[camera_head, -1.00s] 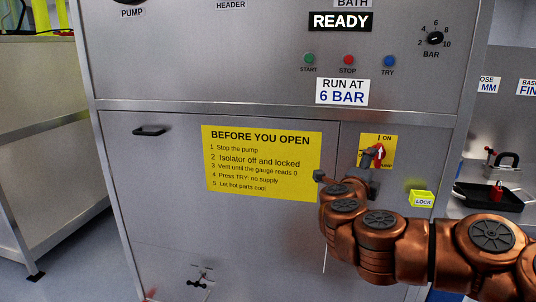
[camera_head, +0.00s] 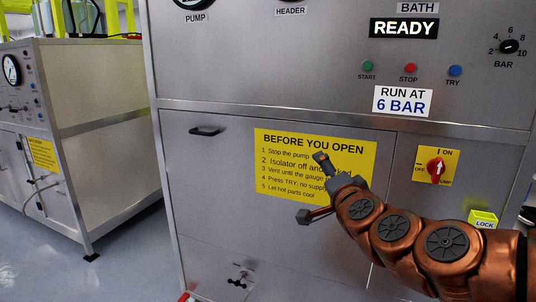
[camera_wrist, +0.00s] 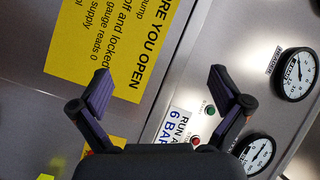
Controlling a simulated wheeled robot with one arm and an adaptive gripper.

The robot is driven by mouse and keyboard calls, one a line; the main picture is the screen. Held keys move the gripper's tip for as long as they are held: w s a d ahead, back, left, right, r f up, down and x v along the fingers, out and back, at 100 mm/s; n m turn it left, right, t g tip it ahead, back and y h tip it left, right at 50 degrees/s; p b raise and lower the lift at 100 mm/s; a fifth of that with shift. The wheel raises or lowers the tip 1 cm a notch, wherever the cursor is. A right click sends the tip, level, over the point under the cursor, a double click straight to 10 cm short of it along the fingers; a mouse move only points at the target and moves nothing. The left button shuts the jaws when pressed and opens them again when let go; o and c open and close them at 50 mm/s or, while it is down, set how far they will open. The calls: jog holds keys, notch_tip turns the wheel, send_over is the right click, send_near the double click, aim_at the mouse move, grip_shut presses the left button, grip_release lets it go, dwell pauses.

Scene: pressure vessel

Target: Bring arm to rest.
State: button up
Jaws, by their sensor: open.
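My gripper (camera_head: 312,188) is open and empty in front of the lower part of the yellow "BEFORE YOU OPEN" sign (camera_head: 280,142) on the metal cabinet. My copper-coloured arm reaches in from the lower right. In the wrist view my gripper's two dark fingers (camera_wrist: 160,84) are spread wide with nothing between them. The yellow sign (camera_wrist: 110,45) lies behind them, tilted by the camera's turn. The red isolator switch (camera_head: 436,167) on its yellow plate is to the right of my gripper, apart from it, with its pointer up toward ON.
A yellow LOCK box (camera_head: 483,219) is at the right, just beyond my arm. A door handle (camera_head: 205,132) juts out at the upper left of the lower panel. A small valve (camera_head: 240,281) is low on the cabinet. Another cabinet (camera_head: 100,130) stands left, with floor between.

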jog(key=s+a+f+n+g+y, duration=0.4)
jog(key=s+a+f+n+g, duration=0.35)
jog(key=s+f, duration=0.3)
jog(key=s+f+n+g+h, duration=0.1)
jog(key=s+f+n+g, duration=0.25)
jog(key=s+f, duration=0.45)
jog(key=s+d+f+g+h, duration=0.3)
jog(key=s+d+g, duration=0.25)
jog(key=s, duration=0.65)
jog(key=s+d+f+g+h, duration=0.2)
jog(key=s+d+f+g, duration=0.15)
jog(key=s+d, duration=0.55)
notch_tip(320, 180, up, 15)
jog(key=a+t+p, duration=0.1)
jog(key=a+p, duration=0.1)
jog(key=p, duration=1.1)
jog(key=shift+s+a+p, duration=0.3)
jog(key=shift+s, duration=0.15)
jog(key=shift+f, duration=0.1)
